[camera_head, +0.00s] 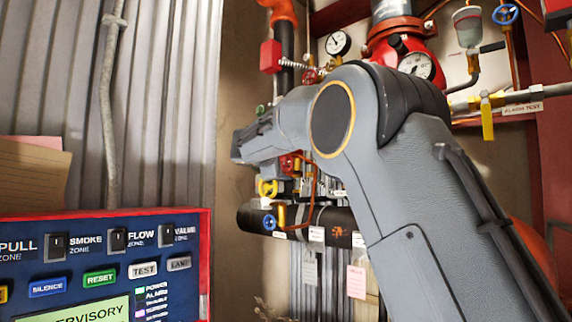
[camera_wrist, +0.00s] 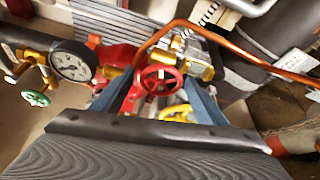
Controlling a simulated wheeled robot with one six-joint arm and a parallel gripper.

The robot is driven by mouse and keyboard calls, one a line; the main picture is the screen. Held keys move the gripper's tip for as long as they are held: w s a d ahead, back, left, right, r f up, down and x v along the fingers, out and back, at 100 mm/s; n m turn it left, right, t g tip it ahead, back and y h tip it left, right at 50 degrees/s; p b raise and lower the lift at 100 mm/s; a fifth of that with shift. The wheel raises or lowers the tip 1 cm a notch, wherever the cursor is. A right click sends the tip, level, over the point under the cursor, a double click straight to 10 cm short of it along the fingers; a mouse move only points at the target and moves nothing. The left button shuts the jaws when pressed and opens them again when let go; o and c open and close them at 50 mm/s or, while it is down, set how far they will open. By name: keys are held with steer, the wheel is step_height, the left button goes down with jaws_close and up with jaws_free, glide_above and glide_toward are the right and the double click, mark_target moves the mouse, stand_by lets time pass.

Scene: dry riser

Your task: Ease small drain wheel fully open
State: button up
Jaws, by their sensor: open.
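Several small handwheels show, and I cannot tell by label which is the drain wheel. In the wrist view a small red wheel (camera_wrist: 160,80) lies between the fingers of my open gripper (camera_wrist: 157,88). A yellow wheel (camera_wrist: 178,114) is just below it, partly hidden. A green wheel (camera_wrist: 36,98) is off to the left. Contact with any wheel cannot be told.
A pressure gauge (camera_wrist: 72,60) and an orange-brown pipe (camera_wrist: 245,42) are close around the gripper. A black pipe (camera_head: 335,222) with hanging tags runs below the valves. An alarm panel (camera_head: 100,265) stands at the left front. Bare wall (camera_head: 232,90) lies left of the pipework.

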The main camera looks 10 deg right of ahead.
steer(key=shift+d, duration=0.1)
steer(key=c, duration=1)
steer(key=shift+c, duration=0.2)
steer(key=shift+r+p, duration=0.1)
steer(key=shift+p, duration=0.5)
steer(key=n+g+p, duration=0.1)
steer(key=n+p, duration=0.1)
steer(key=p, duration=0.4)
steer(key=shift+s+r+n+g, duration=0.1)
steer(key=shift+r+n+g, duration=0.05)
steer(key=shift+n+g, duration=0.2)
steer(key=n+g+p, duration=0.1)
steer(key=n+p, duration=0.1)
steer(key=p, duration=0.4)
steer(key=shift+n, duration=0.25)
steer(key=shift+f, duration=0.25)
steer(key=o, duration=1)
